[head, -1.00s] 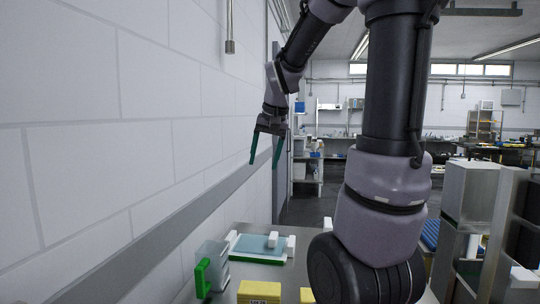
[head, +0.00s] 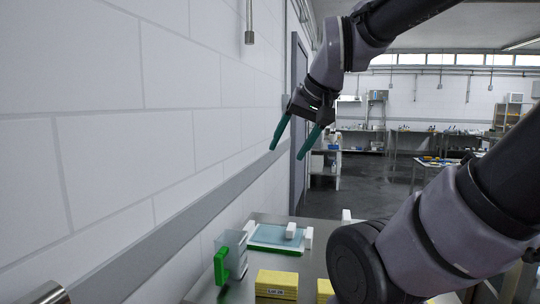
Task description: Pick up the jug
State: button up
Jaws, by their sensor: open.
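The jug (head: 236,250) is a clear container with a green handle (head: 221,265). It stands upright on the left part of a metal table (head: 212,288), near the white wall. My gripper (head: 290,146) hangs in the air above and beyond the jug, up and to the right of it in the head view. Its two teal fingers are spread apart and point down to the left. Nothing is between them, and the gripper is well clear of the jug.
A green and white tray with a blue mat (head: 267,238) lies behind the jug, with white blocks (head: 291,230) on it. A yellow labelled block (head: 277,284) is right of the jug. The white wall (head: 120,150) runs close along the left. My arm hides the table's right part.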

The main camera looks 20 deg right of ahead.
aim_at(231, 258)
jog(key=k+z, duration=0.1)
jog(key=z, duration=0.65)
jog(key=k+l+z, duration=0.1)
jog(key=z, duration=0.3)
jog(key=u, duration=1.25)
jog(key=k+j, duration=0.35)
